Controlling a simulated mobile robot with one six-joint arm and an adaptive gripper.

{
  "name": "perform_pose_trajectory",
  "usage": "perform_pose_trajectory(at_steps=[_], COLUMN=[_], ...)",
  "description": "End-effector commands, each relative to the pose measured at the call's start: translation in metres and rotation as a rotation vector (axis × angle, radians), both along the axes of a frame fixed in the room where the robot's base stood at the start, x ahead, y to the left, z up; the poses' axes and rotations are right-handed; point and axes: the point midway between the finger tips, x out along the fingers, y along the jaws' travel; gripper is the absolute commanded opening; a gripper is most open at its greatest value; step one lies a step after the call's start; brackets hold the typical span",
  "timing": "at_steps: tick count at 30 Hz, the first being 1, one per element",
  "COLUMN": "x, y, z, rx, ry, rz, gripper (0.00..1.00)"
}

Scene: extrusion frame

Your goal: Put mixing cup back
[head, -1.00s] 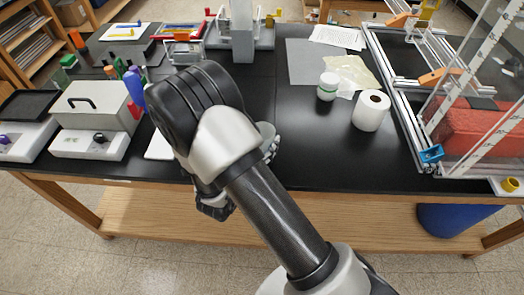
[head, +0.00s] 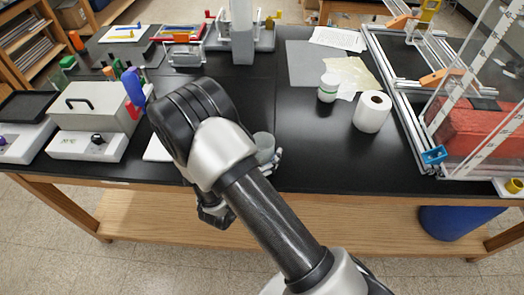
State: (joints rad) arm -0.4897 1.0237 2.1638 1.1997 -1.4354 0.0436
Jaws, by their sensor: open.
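A translucent greyish cup, which looks like the mixing cup (head: 264,143), shows just right of my arm's wrist, near the front of the black bench. Its lower part is hidden by my arm and gripper. My gripper (head: 271,160) shows only in part, low beside the cup and mostly behind my arm. It is open. Whether its fingers touch the cup or stand around it cannot be told.
The extrusion frame (head: 402,98) is farther right. A grey box-like device (head: 95,110) stands left. The bench middle right of the cup is clear.

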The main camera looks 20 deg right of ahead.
Motion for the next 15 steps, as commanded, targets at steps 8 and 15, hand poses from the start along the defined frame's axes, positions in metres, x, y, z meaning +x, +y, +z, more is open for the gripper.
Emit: perform_pose_trajectory(at_steps=[8, 15], x=[0.000, -0.016], y=[0.000, 0.016], z=[0.001, 0.008], rx=[0.000, -0.001], ry=[0.000, 0.002], rz=[0.000, 0.005], gripper=[0.76, 0.76])
